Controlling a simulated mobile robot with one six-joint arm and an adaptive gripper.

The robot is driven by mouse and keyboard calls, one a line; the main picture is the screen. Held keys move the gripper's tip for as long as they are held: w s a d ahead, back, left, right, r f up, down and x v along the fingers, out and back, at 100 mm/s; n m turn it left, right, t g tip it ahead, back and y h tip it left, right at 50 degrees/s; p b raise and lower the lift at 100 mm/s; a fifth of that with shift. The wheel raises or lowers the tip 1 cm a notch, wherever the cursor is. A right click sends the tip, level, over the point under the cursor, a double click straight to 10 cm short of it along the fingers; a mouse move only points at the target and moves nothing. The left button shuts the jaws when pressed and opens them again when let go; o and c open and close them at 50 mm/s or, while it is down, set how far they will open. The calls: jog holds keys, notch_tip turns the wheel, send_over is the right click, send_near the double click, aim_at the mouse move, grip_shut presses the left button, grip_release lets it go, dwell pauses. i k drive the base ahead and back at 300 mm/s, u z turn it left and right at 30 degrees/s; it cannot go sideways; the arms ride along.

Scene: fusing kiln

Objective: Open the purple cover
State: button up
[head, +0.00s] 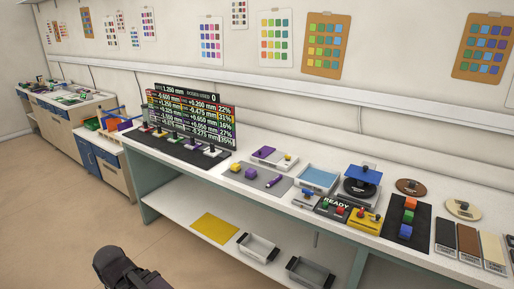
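A purple cover (263,152) lies flat on a white tray-like box (273,163) on the long bench, left of its middle. A small yellow block or knob (288,157) is at the right end of that box. From this distance I cannot tell how the cover is attached. A dark end part of my arm, apparently my gripper (112,262), shows at the bottom left, in front of the bench and well away from the cover. Its fingers cannot be made out, and nothing is visibly held.
A grey mat (260,184) in front of the box holds a purple knob (251,173) and a purple rod (275,182). A display board (190,118) stands to the left. A blue-lined tray (317,180) and a black turntable (361,187) are to the right. Floor in front is clear.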

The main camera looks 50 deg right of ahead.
aim_at(264, 152)
jog(key=z, duration=0.05)
jog(key=i, duration=0.65)
jog(key=z, duration=0.55)
jog(key=k, duration=0.1)
jog(key=z, duration=2.15)
jog(key=k, duration=0.35)
jog(key=z, duration=0.05)
